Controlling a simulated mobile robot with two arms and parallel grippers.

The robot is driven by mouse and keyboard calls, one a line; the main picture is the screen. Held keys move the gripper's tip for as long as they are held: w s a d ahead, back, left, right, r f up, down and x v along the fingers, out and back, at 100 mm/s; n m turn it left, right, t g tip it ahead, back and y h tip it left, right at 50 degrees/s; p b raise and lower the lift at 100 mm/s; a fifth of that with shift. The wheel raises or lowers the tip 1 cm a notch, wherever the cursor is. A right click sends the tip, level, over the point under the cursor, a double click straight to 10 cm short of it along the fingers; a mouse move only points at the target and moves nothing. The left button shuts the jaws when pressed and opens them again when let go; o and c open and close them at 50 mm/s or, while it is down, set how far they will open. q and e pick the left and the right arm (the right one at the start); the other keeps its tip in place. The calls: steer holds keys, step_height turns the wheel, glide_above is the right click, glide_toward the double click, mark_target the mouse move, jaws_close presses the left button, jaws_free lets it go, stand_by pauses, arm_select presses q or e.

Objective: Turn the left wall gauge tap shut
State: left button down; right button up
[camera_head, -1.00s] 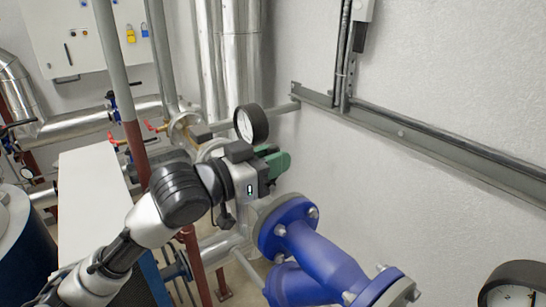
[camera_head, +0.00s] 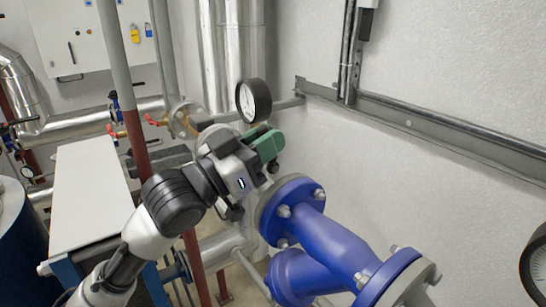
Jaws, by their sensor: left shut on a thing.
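The left wall gauge (camera_head: 254,100) has a round white dial in a black rim and stands out from the wall pipework at the centre. My left gripper (camera_head: 266,150) is just below this gauge, close to the wall, with its arm coming up from the lower left. It is shut on the gauge's tap. The tap and the fingertips are mostly hidden behind the wrist and the green part at its end, so I cannot tell the handle's angle. My right gripper is not in view.
A blue flanged valve body (camera_head: 335,245) stands close at the lower right of my gripper. A second gauge (camera_head: 537,262) is cut by the right edge. Red-handled taps (camera_head: 155,120) and a brown-red post (camera_head: 140,150) are at the left.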

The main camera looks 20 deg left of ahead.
arm_select(q)
steer(key=shift+s+a+f+t+h+b, duration=0.3)
steer(key=shift+t+h+b, duration=0.35)
steer(key=shift+b, duration=0.55)
steer(key=shift+s+a+f+t+h+b, duration=0.1)
steer(key=shift+s+a+t+h+b, duration=0.25)
steer(key=shift+t+b, duration=0.6)
steer(key=shift+d, duration=0.1)
steer(key=c, duration=1.4)
jaws_free()
steer(key=shift+o, duration=0.2)
steer(key=shift+s, duration=0.1)
steer(key=b+v, duration=0.6)
steer(key=v, duration=0.4)
steer(key=shift+s+a+f, duration=0.2)
steer(key=shift+s+a, duration=0.05)
steer(key=shift+a, duration=0.1)
